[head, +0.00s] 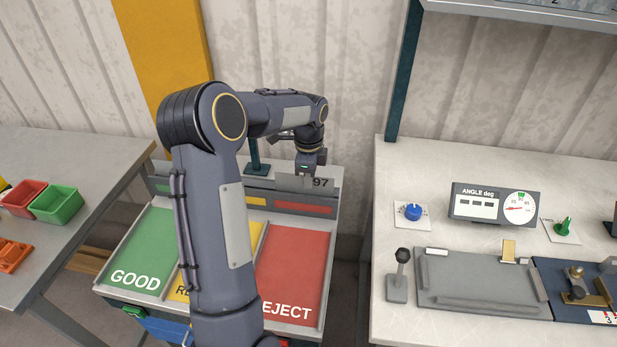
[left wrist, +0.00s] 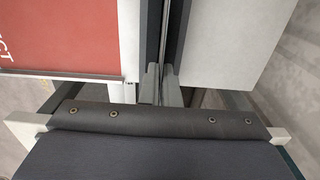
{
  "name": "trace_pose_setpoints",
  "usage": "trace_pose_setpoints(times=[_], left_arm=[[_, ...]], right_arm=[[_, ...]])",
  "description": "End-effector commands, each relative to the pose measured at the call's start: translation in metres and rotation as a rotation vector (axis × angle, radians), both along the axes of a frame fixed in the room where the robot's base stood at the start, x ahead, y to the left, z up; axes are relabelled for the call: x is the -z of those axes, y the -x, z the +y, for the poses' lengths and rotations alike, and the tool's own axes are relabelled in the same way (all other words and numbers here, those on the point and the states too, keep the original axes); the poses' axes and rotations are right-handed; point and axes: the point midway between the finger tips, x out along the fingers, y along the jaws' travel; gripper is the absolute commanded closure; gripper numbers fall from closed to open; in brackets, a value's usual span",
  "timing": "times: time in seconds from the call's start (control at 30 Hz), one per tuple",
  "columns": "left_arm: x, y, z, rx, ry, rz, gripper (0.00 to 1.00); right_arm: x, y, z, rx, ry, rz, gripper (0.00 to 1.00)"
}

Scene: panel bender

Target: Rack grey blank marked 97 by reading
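The grey blank marked 97 (head: 296,183) stands upright at the back of the sorting stand, at the red end of the rack (head: 290,206). My left gripper (head: 309,172) reaches over from above and is at the blank's upper edge. In the left wrist view its two fingers (left wrist: 161,88) are close together, with a thin edge between them in line with a dark slot. I cannot tell how deep the blank sits in the slot. The red REJECT lane (head: 295,270) lies in front. My right gripper is not in view.
The green GOOD lane (head: 143,255) is at left; my arm hides much of the yellow lane (head: 257,237). Red (head: 22,196) and green (head: 57,204) bins stand on the left table. The right bench holds an angle readout (head: 476,206) and a blue knob (head: 413,211).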

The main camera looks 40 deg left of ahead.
Motion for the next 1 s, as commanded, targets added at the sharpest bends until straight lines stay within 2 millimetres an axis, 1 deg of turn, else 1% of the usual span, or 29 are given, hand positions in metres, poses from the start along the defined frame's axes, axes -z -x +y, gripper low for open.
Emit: trace_pose_setpoints(times=[0.23,0.3,0.43,0.67,0.77,0.87,1.0], left_arm=[[0.006,0.000,0.000,0.000,0.000,0.000,1.00],[0.005,0.000,0.000,0.000,0.000,-0.001,0.89],[0.005,0.000,0.000,0.000,0.000,-0.001,0.72],[0.005,0.000,0.000,0.000,0.000,0.000,0.72],[0.001,0.000,0.000,0.000,0.000,0.000,0.72],[-0.008,0.000,0.000,0.000,0.000,-0.001,0.72],[-0.030,0.000,0.000,0.000,-0.001,-0.002,0.72]], right_arm=[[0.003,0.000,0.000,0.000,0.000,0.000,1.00],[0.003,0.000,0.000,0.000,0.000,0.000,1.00],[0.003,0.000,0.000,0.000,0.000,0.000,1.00],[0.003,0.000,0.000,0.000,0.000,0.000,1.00],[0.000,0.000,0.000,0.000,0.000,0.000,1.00],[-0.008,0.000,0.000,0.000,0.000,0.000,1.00],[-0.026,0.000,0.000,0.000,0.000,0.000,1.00]])
